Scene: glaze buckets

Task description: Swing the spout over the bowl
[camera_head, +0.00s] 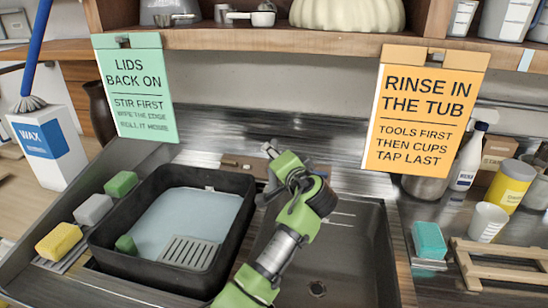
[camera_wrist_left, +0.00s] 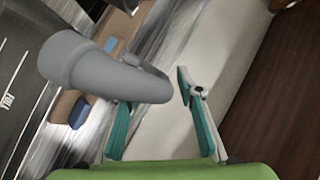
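The grey, rounded spout (camera_wrist_left: 105,72) reaches in from the left in the left wrist view, its end between the fingers of my left gripper (camera_wrist_left: 156,88). The fingers are apart and have teal pads. The spout covers part of one finger; I cannot tell whether either touches it. In the head view my green left arm (camera_head: 295,215) reaches over the sink and hides most of the tap area. The empty metal sink bowl (camera_head: 345,265) lies right of the black tub. My right gripper is out of view.
The black tub (camera_head: 100,243) holds pale liquid and a grey grate. Several sponges (camera_head: 93,209) lie on the left ledge. A teal sponge (camera_head: 429,240), a white cup (camera_head: 487,222) and a wooden rack (camera_head: 500,265) stand at the right. Two signs hang from the shelf (camera_head: 270,40).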

